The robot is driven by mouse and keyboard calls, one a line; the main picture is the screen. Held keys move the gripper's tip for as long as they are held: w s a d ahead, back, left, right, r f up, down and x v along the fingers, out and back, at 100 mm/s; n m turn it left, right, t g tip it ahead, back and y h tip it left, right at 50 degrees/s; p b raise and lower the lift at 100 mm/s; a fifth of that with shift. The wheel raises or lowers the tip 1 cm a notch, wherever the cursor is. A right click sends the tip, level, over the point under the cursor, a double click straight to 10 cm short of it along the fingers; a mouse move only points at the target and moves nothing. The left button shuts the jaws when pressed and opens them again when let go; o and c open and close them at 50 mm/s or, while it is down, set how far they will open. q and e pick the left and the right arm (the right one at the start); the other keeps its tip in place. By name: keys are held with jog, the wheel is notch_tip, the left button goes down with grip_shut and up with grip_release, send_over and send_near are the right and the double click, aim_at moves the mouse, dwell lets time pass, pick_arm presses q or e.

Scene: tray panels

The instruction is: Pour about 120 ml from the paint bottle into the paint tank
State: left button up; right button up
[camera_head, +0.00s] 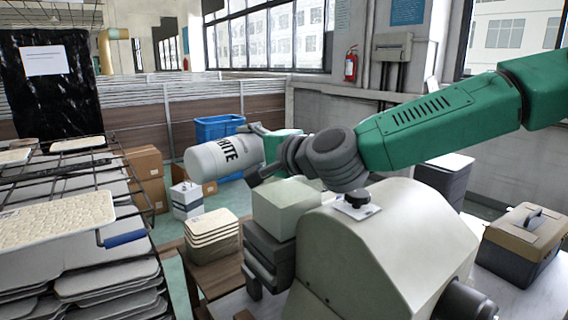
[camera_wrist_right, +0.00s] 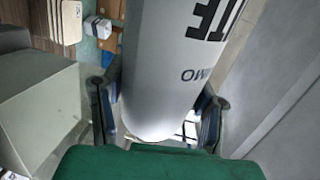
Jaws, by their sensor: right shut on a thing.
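The paint bottle (camera_head: 225,157) is a pale grey-white cylinder with dark "WHITE" lettering. It lies almost level in the air, its rounded end to the left. My right gripper (camera_head: 264,152) is shut around it; in the right wrist view the gripper's fingers (camera_wrist_right: 158,108) flank the bottle (camera_wrist_right: 175,65). The bottle's mouth cannot be made out. Which part is the paint tank is not certain; a beige rounded housing (camera_head: 375,245) with a black knob stands below my right forearm, and a pale box (camera_head: 287,204) adjoins it. My left gripper is not in view.
A wire rack (camera_head: 125,215) with textured panels stands at the left. A stack of panels (camera_head: 212,236) sits on a stand below the bottle. A blue bin (camera_head: 218,129) and cardboard boxes (camera_head: 147,178) are behind. A tan-lidded toolbox (camera_head: 522,242) is at the right.

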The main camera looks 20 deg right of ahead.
jog(key=shift+d+r, duration=0.25)
jog(key=shift+d, duration=0.1)
jog(key=shift+a+m, duration=0.2)
jog(key=shift+m, duration=0.1)
jog(key=shift+s+a, duration=0.15)
jog(key=shift+a, duration=0.2)
jog(key=shift+r, duration=0.1)
jog(key=shift+d+r, duration=0.1)
jog(key=shift+s, duration=0.1)
dwell(0.4)
